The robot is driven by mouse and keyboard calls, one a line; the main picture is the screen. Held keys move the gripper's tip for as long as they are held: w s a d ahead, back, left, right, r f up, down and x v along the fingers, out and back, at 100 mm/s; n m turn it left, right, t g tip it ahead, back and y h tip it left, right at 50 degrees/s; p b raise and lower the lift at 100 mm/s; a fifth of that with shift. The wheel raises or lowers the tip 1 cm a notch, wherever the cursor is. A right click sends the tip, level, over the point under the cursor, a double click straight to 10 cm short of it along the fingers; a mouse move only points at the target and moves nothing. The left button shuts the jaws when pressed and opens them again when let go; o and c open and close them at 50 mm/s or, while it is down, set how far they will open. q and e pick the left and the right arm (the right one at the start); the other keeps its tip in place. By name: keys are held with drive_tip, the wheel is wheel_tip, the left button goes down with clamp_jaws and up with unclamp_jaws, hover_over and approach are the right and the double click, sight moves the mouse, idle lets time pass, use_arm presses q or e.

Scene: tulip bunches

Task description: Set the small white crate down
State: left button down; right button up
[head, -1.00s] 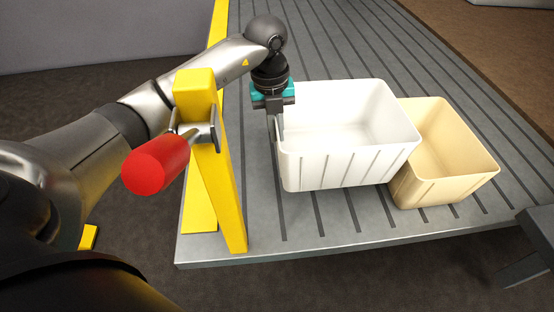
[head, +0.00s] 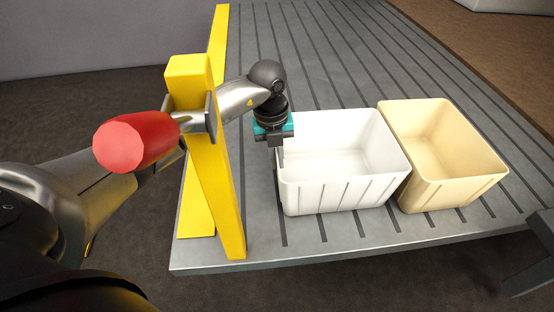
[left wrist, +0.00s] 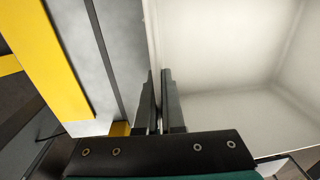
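The small white crate (head: 338,194) is upright and empty, at the right of my left gripper in the head view. Its base is on or very close to the grey slatted table; I cannot tell whether it touches. My left gripper (head: 279,160) points down at its left wall. In the left wrist view the gripper's two fingers (left wrist: 160,80) are close together on the rim of the crate (left wrist: 228,50), one on each side of the wall.
A tan crate (head: 455,190) stands close at the white crate's right. A yellow post (head: 209,160) with a red-ended bar (head: 140,141) stands at the table's left edge, near my left arm. The grey slatted table (head: 345,55) is clear behind the crates.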

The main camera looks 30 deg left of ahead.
use_arm(q)
drive_tip(key=shift+w, duration=0.1)
drive_tip(key=c, duration=1.5)
unclamp_jaws()
drive_tip(key=shift+f, duration=0.15)
drive_tip(key=o, duration=0.5)
drive_tip(key=shift+c, duration=0.2)
use_arm(e)
drive_tip(key=shift+w+r, duration=0.1)
drive_tip(key=shift+r, duration=0.05)
use_arm(q)
drive_tip(key=shift+r, duration=0.2)
drive_tip(key=shift+r, duration=0.3)
wheel_tip(320, 180, up, 11)
drive_tip(key=p, duration=0.4)
drive_tip(key=shift+s+a+r+p, duration=0.2)
drive_tip(key=shift+s+a+p, duration=0.15)
drive_tip(key=shift+a, duration=0.05)
use_arm(e)
drive_tip(key=s+d+f, duration=0.3)
drive_tip(key=s+f, duration=0.2)
drive_tip(key=f, duration=0.3)
drive_tip(key=shift+d, duration=0.25)
drive_tip(key=shift+s, duration=0.15)
